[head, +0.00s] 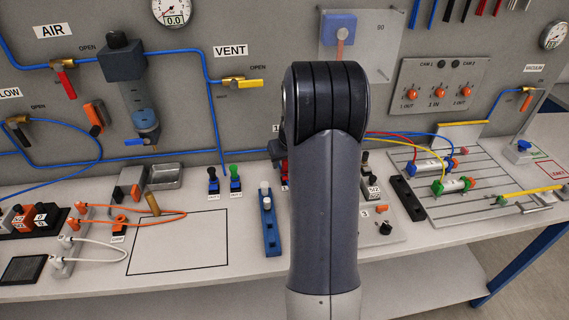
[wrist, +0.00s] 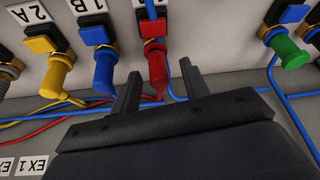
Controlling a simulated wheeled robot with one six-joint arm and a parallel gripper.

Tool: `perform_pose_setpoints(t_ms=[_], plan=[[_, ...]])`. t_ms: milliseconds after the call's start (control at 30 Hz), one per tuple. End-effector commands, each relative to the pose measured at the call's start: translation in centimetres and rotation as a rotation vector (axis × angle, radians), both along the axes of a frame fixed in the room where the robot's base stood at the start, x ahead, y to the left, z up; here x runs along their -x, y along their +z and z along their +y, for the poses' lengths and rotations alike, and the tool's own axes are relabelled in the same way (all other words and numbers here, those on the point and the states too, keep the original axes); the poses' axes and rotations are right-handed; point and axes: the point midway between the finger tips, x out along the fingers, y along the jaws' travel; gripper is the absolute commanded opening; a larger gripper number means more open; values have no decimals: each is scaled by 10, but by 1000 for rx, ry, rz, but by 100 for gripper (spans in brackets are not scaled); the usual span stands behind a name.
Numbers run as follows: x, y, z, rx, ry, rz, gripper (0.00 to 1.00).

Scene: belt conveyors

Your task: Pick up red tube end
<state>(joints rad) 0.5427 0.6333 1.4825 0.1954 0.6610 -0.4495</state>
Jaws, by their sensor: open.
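The red tube end (wrist: 157,64) is a red cylinder on a black and brass fitting, at the top middle of the wrist view. My gripper (wrist: 160,72) is open, with one black finger on either side of the red tube end in the picture. I see no contact, and I cannot tell how far the fingertips reach along it. In the head view my arm hides the gripper and most of this spot; only a bit of red (head: 283,162) shows at the arm's left edge.
A blue tube end (wrist: 105,72) and a yellow one (wrist: 58,75) stand left of the red one in the wrist view. A green one (wrist: 290,52) is at the right. Blue, red and yellow tubes run close by. A blue block (head: 271,232) stands left of my arm.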

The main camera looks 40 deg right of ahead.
Motion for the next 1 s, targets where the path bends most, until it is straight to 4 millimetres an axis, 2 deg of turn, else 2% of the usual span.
perform_pose_setpoints(t_ms=[267, 800, 1000], plan=[[-1, -2, 0, 0, 0, -2, 43], [-1, -2, 0, 0, 0, -1, 0], [-1, -2, 0, 0, 0, -1, 0]])
